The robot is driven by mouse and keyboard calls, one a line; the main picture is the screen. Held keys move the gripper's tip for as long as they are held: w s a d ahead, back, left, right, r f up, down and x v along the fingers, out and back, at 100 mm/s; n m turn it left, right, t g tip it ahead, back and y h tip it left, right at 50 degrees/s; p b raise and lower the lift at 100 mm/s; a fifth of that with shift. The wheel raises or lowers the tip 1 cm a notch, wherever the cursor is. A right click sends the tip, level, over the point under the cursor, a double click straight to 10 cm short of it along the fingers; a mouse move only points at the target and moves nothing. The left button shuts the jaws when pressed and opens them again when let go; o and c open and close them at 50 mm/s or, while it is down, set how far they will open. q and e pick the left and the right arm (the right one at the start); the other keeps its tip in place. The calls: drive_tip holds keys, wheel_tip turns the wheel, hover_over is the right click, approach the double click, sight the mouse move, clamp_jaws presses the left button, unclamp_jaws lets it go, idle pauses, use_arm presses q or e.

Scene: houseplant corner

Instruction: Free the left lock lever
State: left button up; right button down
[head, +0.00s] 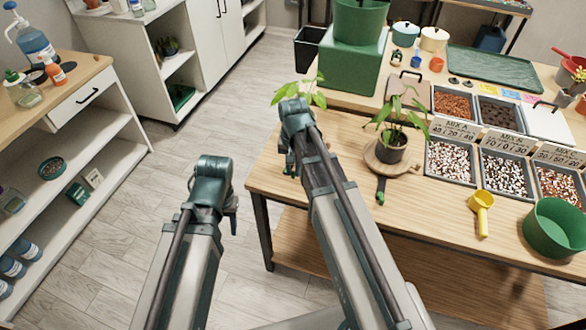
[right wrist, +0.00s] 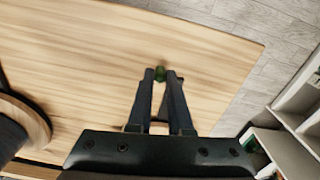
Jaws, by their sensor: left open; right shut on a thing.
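The left lock lever (right wrist: 161,74) shows only as a small green end between my right gripper's fingertips in the right wrist view. In the head view it is hidden behind that gripper. My right gripper (head: 289,166) points down over the table's left end and is shut on the lever; its two fingers (right wrist: 160,82) show in the wrist view. Another green lever (head: 381,184) lies in front of the round wooden turntable (head: 372,163) with a potted plant. Leaves of a second plant (head: 318,99) rise behind my right gripper. My left gripper (head: 233,225) is open and empty, left of the table.
The wooden table (head: 345,225) has bare room at its front. Bins of mix (head: 452,161), a yellow scoop (head: 482,200) and a green bowl (head: 556,225) stand to the right. A green block (head: 350,65) is at the back. Shelves (head: 100,150) stand left across clear floor.

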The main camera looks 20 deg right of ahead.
drive_tip(key=n, duration=0.2)
drive_tip(key=d+n, duration=0.1)
drive_tip(key=shift+w, duration=0.25)
drive_tip(key=shift+w+d+n, duration=0.2)
drive_tip(key=shift+w+n, duration=0.05)
drive_tip(key=shift+n, duration=0.85)
drive_tip(key=shift+w+d+n, duration=0.2)
drive_tip(key=shift+n, duration=0.9)
drive_tip(key=c, duration=0.8)
unclamp_jaws()
drive_tip(key=shift+c, duration=0.2)
drive_tip(key=shift+r, duration=0.1)
wheel_tip(320, 180, up, 14)
drive_tip(key=p, duration=1.3)
drive_tip(key=shift+f+p, duration=0.2)
drive_tip(key=shift+p, duration=0.2)
